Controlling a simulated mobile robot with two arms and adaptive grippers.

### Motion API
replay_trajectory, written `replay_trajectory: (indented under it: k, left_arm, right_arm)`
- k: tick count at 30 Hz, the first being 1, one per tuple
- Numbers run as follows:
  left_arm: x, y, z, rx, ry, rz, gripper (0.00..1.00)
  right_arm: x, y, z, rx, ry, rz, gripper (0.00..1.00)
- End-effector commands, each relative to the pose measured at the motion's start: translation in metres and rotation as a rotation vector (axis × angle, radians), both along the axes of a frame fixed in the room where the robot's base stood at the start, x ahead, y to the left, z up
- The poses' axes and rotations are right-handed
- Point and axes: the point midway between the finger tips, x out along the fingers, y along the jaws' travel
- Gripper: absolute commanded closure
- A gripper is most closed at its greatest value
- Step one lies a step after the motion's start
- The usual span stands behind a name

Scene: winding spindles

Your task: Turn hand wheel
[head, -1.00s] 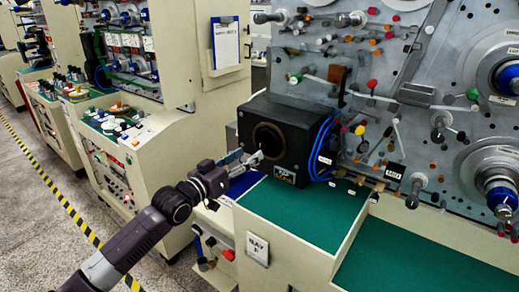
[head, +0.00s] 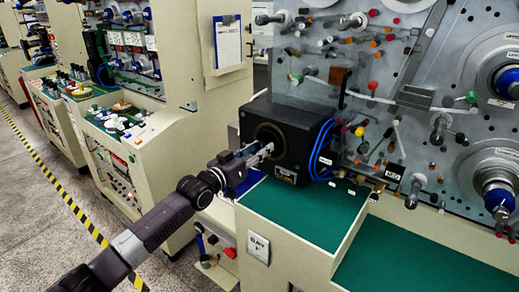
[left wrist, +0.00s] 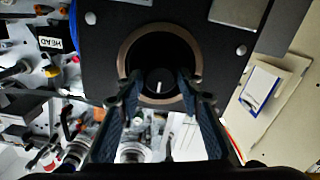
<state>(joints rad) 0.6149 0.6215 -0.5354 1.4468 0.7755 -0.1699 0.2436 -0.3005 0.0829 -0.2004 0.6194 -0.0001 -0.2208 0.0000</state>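A black box (head: 295,135) stands on the green bench top of the winding machine. Its front has a round opening with a bronze ring (left wrist: 198,60). Inside the opening is a dark round knob (left wrist: 159,80) with a white mark that points nearly straight up in the left wrist view; it looks like the hand wheel. My left gripper (head: 266,151) is in front of the opening. In the left wrist view its fingers (left wrist: 160,92) are apart, one on each side of the knob. Whether they touch it cannot be seen. My right gripper is not in view.
Blue cables (head: 322,150) run down the right side of the box. The machine panel (head: 400,70) with rollers and guides rises behind. The green bench top (head: 305,212) in front is clear. A clipboard (head: 227,42) hangs on the neighbouring cabinet.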

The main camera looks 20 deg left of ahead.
Motion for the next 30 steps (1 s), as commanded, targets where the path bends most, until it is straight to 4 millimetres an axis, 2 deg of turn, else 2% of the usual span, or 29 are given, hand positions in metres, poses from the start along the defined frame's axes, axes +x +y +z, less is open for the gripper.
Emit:
replay_trajectory:
  k: [1,7,19,30]
  left_arm:
    - [0.0,0.0,0.0,0.0,0.0,0.0,0.74]
    - [0.0,0.0,0.0,0.0,0.0,0.0,0.95]
    - [0.0,0.0,-0.002,0.08,-0.028,0.001,0.95]
    - [0.0,0.0,-0.001,0.364,-0.131,0.001,0.95]
  right_arm:
    - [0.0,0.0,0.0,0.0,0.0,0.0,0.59]
    - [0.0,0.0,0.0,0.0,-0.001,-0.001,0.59]
    - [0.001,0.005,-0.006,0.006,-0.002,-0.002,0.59]
    - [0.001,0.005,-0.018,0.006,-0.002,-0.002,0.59]
